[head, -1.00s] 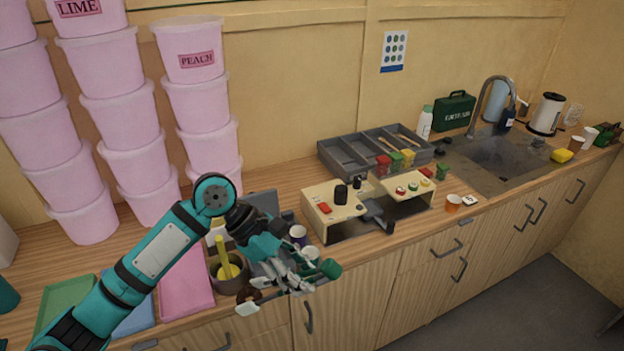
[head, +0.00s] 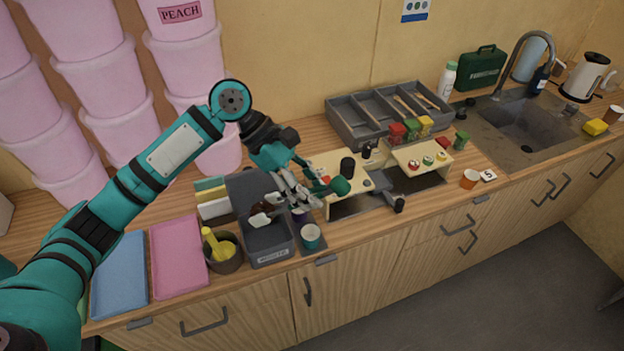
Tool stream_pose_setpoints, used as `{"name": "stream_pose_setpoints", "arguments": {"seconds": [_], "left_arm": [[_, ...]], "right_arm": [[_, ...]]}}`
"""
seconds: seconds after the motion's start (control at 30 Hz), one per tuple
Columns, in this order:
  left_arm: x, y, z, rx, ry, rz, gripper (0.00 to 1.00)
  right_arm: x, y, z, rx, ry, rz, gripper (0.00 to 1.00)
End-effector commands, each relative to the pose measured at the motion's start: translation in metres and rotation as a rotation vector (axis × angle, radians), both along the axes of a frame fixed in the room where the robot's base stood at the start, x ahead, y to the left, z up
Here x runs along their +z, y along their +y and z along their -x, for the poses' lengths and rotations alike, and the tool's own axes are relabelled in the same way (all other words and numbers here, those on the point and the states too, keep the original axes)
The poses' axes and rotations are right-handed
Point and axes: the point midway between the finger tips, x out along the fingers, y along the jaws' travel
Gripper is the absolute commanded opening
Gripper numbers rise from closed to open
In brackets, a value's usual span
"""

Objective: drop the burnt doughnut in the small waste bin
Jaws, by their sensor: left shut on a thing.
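The burnt doughnut (head: 262,207) is a small dark brown thing, partly hidden by my fingers. My left gripper (head: 266,209) is shut on it and holds it above the small waste bin (head: 270,257). The bin is a dark grey open box with a pale label on its front, standing near the counter's front edge. The arm and fingers hide part of the bin's back rim. My right gripper is not in view.
Beyond are a cream stand (head: 336,165) and a grey divided tray (head: 352,128). Pink tubs (head: 84,72) are stacked behind.

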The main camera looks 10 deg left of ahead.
Motion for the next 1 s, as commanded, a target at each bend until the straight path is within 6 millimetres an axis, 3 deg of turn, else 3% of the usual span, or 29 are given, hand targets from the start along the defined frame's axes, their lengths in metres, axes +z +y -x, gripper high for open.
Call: {"name": "stream_pose_setpoints", "arguments": {"seconds": [0.1,0.2,0.37,0.5,0.7,1.0], "left_arm": [[-0.012,0.0,0.0,0.002,0.004,-0.001,0.0],[-0.024,0.0,0.0,0.002,0.003,-0.001,0.0],[-0.048,0.001,0.0,0.002,0.003,-0.002,0.0],[-0.066,0.001,0.0,0.001,-0.002,-0.001,0.0],[-0.073,0.0,-0.001,0.001,-0.002,-0.001,0.0],[-0.072,0.001,-0.001,0.002,-0.001,-0.001,0.0]], "right_arm": [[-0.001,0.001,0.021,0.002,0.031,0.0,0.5],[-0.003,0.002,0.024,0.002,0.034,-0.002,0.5],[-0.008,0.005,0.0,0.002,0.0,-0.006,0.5],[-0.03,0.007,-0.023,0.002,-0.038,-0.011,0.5],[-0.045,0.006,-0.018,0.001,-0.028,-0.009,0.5],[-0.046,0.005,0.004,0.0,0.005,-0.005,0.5]]}}
